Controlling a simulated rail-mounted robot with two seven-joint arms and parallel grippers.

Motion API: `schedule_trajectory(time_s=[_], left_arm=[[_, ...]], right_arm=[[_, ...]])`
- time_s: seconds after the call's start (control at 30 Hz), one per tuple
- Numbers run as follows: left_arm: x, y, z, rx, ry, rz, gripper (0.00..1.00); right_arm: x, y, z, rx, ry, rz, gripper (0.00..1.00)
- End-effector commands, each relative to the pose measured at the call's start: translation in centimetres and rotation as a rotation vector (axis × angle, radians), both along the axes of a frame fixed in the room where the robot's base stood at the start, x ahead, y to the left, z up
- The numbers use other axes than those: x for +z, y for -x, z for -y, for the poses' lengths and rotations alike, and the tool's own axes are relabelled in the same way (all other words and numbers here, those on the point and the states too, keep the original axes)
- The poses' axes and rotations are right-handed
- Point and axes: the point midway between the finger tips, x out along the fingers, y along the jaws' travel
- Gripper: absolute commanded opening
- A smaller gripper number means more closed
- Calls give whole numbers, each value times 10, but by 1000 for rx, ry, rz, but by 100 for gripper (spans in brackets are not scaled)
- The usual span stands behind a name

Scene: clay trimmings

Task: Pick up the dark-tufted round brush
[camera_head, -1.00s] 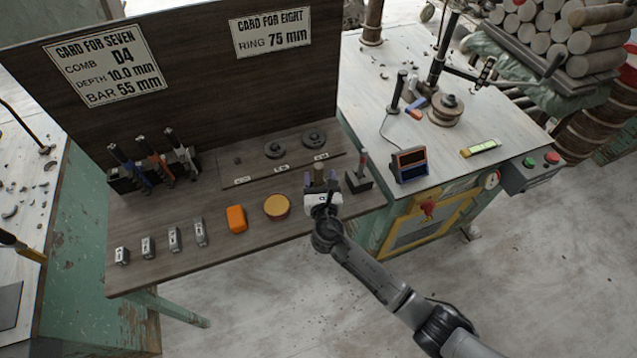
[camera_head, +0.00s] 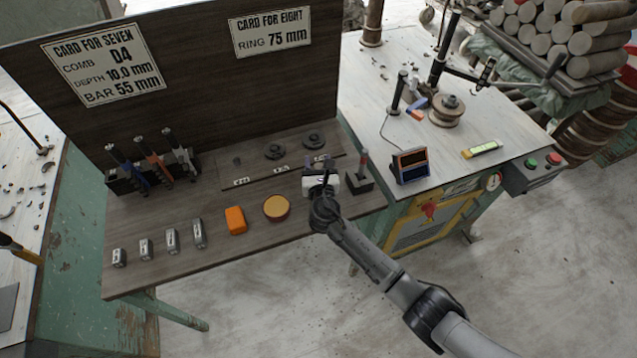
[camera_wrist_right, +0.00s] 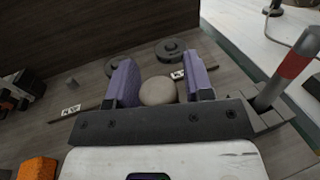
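My right gripper (camera_head: 318,164) is over the front right part of the wooden bench. In the right wrist view its two purple fingers (camera_wrist_right: 161,84) stand apart. A pale beige rounded knob (camera_wrist_right: 157,91) lies between them, close to the left finger, with a small gap to the right one. The knob could be the end of the round brush's handle; no dark tuft shows, and the gripper hides this spot in the head view. My left gripper is not in view.
A red-banded rod (camera_head: 364,165) stands in a dark block just right of the gripper; it also shows in the wrist view (camera_wrist_right: 293,66). Dark discs (camera_head: 275,150) lie behind.

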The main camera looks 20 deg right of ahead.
Motion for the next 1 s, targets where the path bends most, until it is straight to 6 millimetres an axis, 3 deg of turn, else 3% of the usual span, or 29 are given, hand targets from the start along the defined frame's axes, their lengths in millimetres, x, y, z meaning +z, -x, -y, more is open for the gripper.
schedule_trajectory(time_s=[0.07,0.4,0.67,1.0], left_arm=[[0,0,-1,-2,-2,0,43],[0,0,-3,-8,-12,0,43],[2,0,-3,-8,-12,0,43],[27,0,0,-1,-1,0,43]], right_arm=[[0,0,0,0,0,0,40],[0,0,0,0,0,0,7],[3,0,0,0,0,1,6],[57,0,0,0,0,3,6]])
